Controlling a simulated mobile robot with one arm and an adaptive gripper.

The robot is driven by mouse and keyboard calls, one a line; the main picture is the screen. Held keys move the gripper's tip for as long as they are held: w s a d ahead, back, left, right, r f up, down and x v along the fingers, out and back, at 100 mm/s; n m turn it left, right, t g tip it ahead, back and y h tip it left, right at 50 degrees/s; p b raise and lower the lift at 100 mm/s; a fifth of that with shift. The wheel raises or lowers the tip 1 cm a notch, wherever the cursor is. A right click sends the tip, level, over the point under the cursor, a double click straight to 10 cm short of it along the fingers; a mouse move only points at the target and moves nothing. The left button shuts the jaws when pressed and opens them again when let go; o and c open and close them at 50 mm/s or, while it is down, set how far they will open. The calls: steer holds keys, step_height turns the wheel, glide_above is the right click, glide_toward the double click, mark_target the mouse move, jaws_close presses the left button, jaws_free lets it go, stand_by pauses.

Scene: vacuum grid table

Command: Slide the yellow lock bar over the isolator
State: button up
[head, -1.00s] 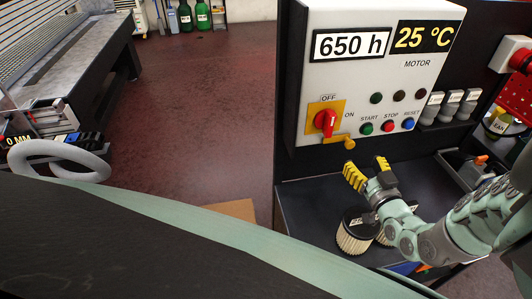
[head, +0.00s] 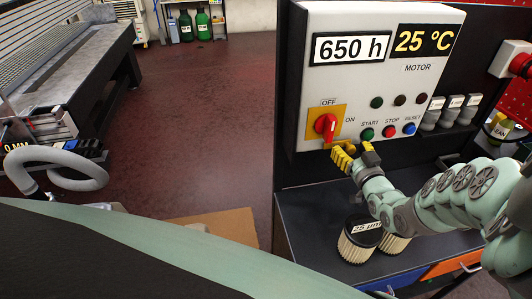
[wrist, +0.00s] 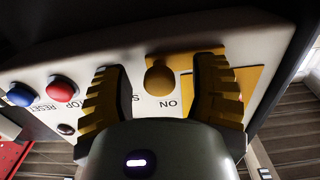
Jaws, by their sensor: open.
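The red isolator switch (head: 326,124) sits on a yellow plate on the front of the grey control box, under the OFF label. The yellow lock bar is at the plate's lower right edge, mostly hidden by my gripper in the head view. In the wrist view the lock bar's round knob (wrist: 160,80) shows between my two yellow fingers. My gripper (head: 354,150) is open, just below the box's lower edge in the head view. The fingers stand on both sides of the knob with gaps.
START (head: 367,134), STOP (head: 389,132) and RESET (head: 409,129) buttons are close right of the isolator. Two filters (head: 358,240) stand on the dark bench below. Grey switch blocks (head: 453,111) are right of the box. The floor to the left is open.

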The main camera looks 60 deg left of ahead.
steer(key=shift+o, duration=0.4)
jaws_close()
steer(key=shift+s, duration=0.1)
